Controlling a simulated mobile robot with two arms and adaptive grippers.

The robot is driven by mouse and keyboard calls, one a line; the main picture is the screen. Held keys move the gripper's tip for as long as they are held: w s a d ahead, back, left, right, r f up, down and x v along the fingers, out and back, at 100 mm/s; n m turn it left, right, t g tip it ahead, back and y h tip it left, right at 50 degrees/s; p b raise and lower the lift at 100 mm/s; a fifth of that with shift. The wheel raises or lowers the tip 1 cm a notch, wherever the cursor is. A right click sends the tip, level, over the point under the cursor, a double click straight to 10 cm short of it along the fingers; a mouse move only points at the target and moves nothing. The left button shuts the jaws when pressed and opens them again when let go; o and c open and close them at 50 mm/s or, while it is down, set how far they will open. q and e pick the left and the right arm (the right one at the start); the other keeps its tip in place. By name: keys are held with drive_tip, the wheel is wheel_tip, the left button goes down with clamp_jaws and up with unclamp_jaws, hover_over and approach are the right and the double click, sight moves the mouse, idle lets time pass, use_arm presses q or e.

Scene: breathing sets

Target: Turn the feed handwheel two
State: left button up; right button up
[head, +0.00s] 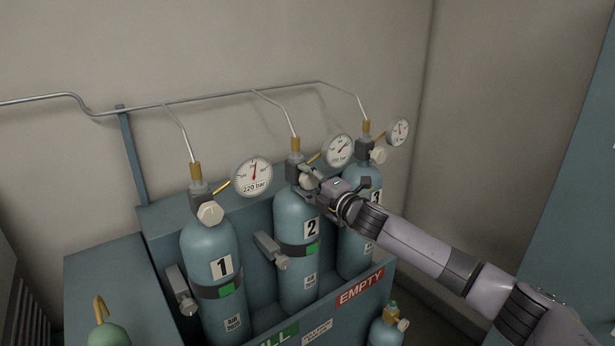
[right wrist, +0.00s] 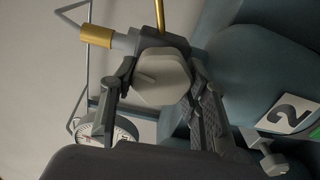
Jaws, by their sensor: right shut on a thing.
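The feed handwheel of cylinder 2 is a pale, many-sided knob on a dark valve block; it shows large in the right wrist view (right wrist: 161,77) and partly in the head view (head: 307,181). My right gripper (head: 314,180) reaches in from the right, and its fingers (right wrist: 160,85) stand on both sides of the knob, shut on it. Cylinder 2 (head: 298,250) is a blue bottle with a white "2" label, upright in the rack. Its gauge (head: 338,150) is to the right of the valve. My left gripper is not in view.
Cylinder 1 (head: 208,251) with its handwheel (head: 210,212) and gauge (head: 251,176) stands left. Cylinder 3 (head: 352,250), its handwheel (head: 377,155) and gauge (head: 399,131) are close on the right. A thin pipe (head: 220,97) runs above. A smaller bottle (head: 385,333) stands at the front right.

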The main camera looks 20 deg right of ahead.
drive_tip(key=shift+f+n+p, duration=0.25)
drive_tip(key=shift+n+p, duration=0.05)
drive_tip(key=shift+n, duration=1)
drive_tip(key=o, duration=1.2)
drive_tip(key=shift+c, duration=0.2)
drive_tip(key=shift+r, duration=0.1)
drive_tip(key=shift+s+d, duration=0.1)
drive_tip(key=v, duration=1.1)
drive_tip(key=shift+s, duration=0.4)
drive_tip(key=shift+d, duration=0.1)
